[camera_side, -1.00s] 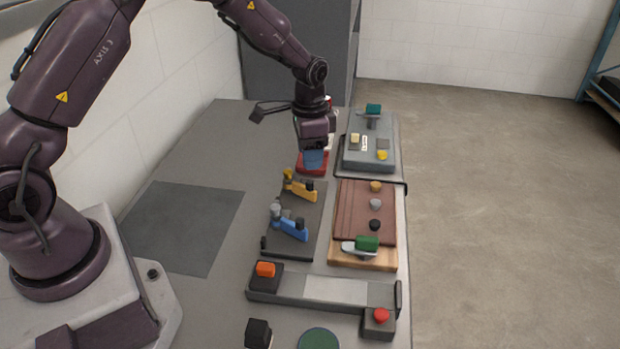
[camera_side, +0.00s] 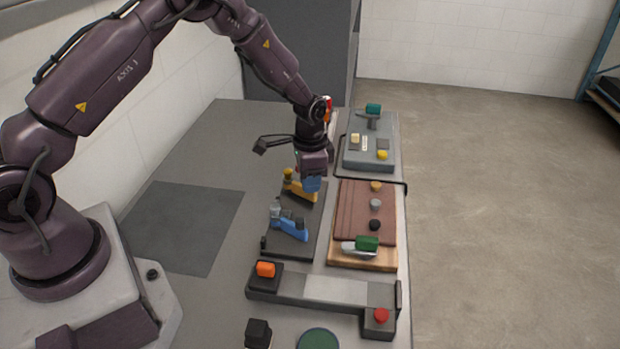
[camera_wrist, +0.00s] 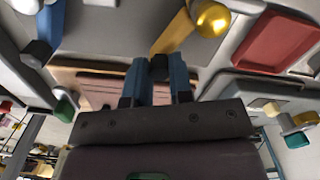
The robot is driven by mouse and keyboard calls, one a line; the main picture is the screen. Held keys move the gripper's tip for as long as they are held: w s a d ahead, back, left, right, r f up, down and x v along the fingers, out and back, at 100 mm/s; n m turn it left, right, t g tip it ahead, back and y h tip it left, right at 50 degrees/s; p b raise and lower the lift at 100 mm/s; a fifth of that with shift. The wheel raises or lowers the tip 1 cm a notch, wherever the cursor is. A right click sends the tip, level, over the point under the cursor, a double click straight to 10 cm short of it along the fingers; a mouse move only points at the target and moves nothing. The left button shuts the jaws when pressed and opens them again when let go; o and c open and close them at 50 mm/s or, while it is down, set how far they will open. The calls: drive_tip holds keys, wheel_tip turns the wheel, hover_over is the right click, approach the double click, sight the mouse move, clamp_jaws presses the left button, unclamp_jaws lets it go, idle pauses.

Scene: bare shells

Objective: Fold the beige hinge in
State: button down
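I see no plainly beige hinge; the nearest match is a yellow-tan hinged lever (camera_side: 296,189) with a gold round knob, on a dark plate. It also shows in the wrist view as a tan bar (camera_wrist: 177,33) beside the gold knob (camera_wrist: 209,18). My gripper (camera_side: 312,185) is low over the lever's right end and partly hides it. In the wrist view, my gripper's two blue fingers (camera_wrist: 158,68) stand apart, with a dark piece visible between their tips. Whether the fingers touch the lever cannot be told.
A blue lever (camera_side: 290,228) with a grey knob stands nearer the camera on the same plate. A brown panel (camera_side: 355,213) on a wooden board lies right of it. A red tray (camera_wrist: 278,42) is beyond. A grey box (camera_side: 360,160) stands far right. The left tabletop is clear.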

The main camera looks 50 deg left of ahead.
idle(0.3)
drive_tip(key=s+m, duration=0.1)
drive_tip(key=m, duration=0.1)
drive_tip(key=s+m, duration=0.1)
drive_tip(key=m, duration=0.1)
drive_tip(key=shift+d, duration=0.15)
drive_tip(key=shift+s+m, duration=0.5)
drive_tip(key=shift+m, duration=0.45)
drive_tip(key=shift+s+m, duration=0.5)
drive_tip(key=shift+m, duration=0.45)
drive_tip(key=c, duration=1)
unclamp_jaws()
wheel_tip(320, 180, up, 13)
drive_tip(key=shift+r, duration=0.1)
